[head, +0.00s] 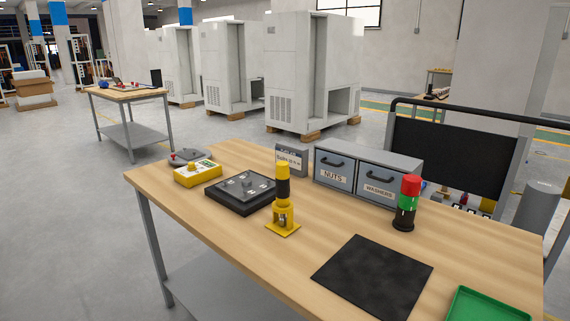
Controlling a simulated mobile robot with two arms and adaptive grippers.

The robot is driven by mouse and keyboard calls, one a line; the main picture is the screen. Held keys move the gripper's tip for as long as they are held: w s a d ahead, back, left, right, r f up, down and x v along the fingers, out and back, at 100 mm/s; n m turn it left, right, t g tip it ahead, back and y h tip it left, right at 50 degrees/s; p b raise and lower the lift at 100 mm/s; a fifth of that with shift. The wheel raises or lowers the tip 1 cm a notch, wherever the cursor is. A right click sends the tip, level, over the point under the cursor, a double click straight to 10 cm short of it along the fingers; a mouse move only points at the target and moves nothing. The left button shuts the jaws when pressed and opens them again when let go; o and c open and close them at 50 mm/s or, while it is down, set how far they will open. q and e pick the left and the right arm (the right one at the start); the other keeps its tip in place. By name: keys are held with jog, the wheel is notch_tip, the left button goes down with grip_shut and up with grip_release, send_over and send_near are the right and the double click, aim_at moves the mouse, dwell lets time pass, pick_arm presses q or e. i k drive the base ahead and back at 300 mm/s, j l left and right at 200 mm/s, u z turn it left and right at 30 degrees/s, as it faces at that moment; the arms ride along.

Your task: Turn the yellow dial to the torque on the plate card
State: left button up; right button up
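A yellow box (198,174) with a pale panel and a raised knob (192,166) sits at the table's far left; its markings are too small to read. A yellow-and-black upright tool (282,184) stands in a yellow stand (283,229) near the middle of the table. I cannot tell for sure which of these carries the dial. A small grey card holder (291,159) with a white printed card stands behind the tool; its text is too small to read surely. A black base with a grey plate (240,188) lies between the box and the tool. Neither gripper is in view.
Grey drawers labelled NUTS (334,170) and WASHERS (379,189) stand at the back. A red-green signal lamp (407,203) stands before them. A black mat (374,280) and green tray (488,304) lie at front right. A grey round object (186,157) is behind the yellow box.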

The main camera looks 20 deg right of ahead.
aim_at(191, 166)
jog(key=i+j, duration=0.35)
jog(key=i, duration=0.15)
jog(key=i+j+u, duration=0.15)
jog(key=i+j, duration=0.25)
jog(key=i, duration=0.05)
